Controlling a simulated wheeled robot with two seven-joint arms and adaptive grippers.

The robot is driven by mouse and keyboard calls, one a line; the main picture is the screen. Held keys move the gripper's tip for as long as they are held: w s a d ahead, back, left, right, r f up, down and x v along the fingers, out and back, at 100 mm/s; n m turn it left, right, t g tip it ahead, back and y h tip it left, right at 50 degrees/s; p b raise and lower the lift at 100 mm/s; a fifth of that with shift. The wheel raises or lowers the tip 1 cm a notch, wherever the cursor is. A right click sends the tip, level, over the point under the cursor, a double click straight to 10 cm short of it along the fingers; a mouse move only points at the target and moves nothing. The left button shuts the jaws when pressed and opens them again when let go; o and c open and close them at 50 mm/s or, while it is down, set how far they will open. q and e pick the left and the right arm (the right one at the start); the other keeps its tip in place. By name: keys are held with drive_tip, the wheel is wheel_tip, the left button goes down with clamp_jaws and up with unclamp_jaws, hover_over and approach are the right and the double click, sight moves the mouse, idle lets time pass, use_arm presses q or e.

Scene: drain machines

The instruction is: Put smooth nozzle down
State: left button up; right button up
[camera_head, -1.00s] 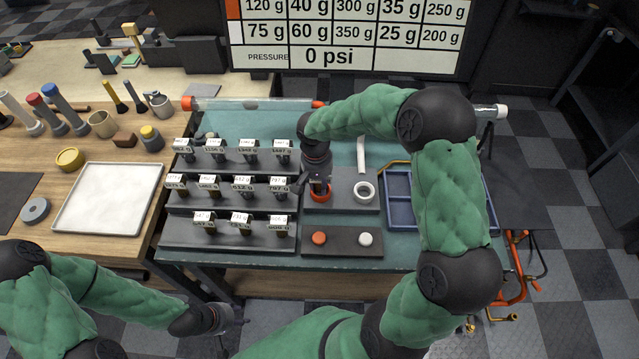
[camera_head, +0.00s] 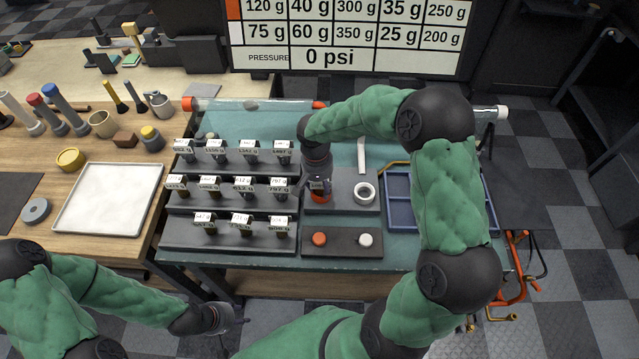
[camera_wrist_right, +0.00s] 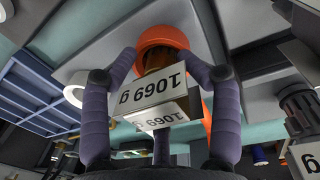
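My right gripper (camera_head: 319,190) points down over the orange ring (camera_head: 321,198) on the dark grey stand. In the right wrist view its two fingers (camera_wrist_right: 157,60) stand on both sides of a brownish nozzle (camera_wrist_right: 157,66) with white tags reading 1069 g (camera_wrist_right: 158,90). The nozzle's end is at the orange ring (camera_wrist_right: 165,38) and seems to sit in it. Whether the fingertips touch the nozzle cannot be made out. My left gripper (camera_head: 228,316) hangs low in front of the tables, away from the stand; its fingers are too small to judge.
A stepped rack (camera_head: 230,236) with several tagged nozzles stands left of the stand. A white ring (camera_head: 364,193) is beside the orange one. A panel (camera_head: 342,243) with a red and a white button lies in front. A blue tray (camera_head: 398,218) is to the right.

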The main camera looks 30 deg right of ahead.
drive_tip(key=r, duration=0.4)
drive_tip(key=r+p, duration=0.1)
drive_tip(key=r, duration=0.3)
drive_tip(key=r+p, duration=0.1)
drive_tip(key=r, duration=0.3)
drive_tip(key=shift+w+a+r, duration=0.25)
drive_tip(key=shift+w+r, duration=0.1)
drive_tip(key=shift+w, duration=0.05)
